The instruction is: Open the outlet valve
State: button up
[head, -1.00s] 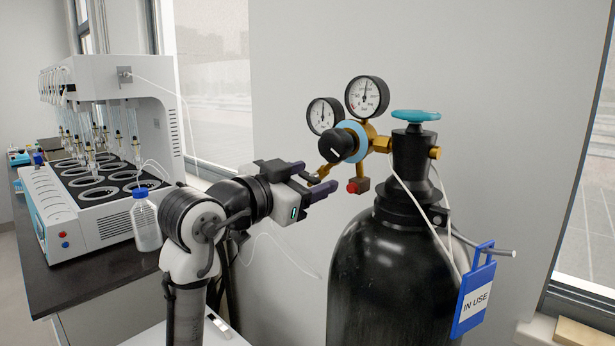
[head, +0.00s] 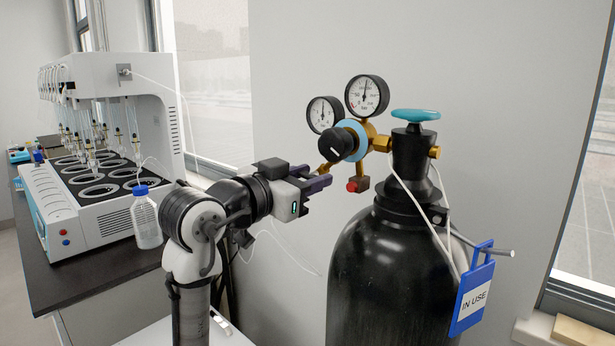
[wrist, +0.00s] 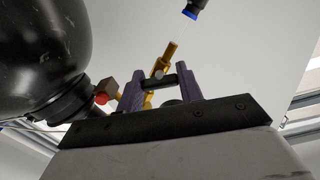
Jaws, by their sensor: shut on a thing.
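The outlet valve is a small brass valve with a short black handle (wrist: 160,81), low on the gas regulator. In the wrist view the handle spans the gap between my two purple fingers, and a brass stem (wrist: 168,54) rises behind it. In the head view only the brass outlet (head: 324,170) shows; the fingers hide the handle. My gripper (head: 322,180), also in the wrist view (wrist: 160,88), is shut on the handle from the left, below the regulator's black knob (head: 335,145).
The black gas cylinder (head: 395,265) stands right of my gripper. Two gauges, one the larger gauge (head: 367,96), and a teal cylinder valve wheel (head: 415,115) sit above. A red-tipped fitting (head: 354,186) is close to the right. A bottle (head: 146,220) and distiller (head: 105,160) are left.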

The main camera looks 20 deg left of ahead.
jog(key=o, duration=1)
jog(key=shift+s, duration=0.1)
jog(key=b+v, duration=0.3)
jog(key=v, duration=1)
jog(key=shift+s+a+r, duration=0.1)
jog(key=shift+s, duration=0.25)
jog(key=shift+c, duration=0.3)
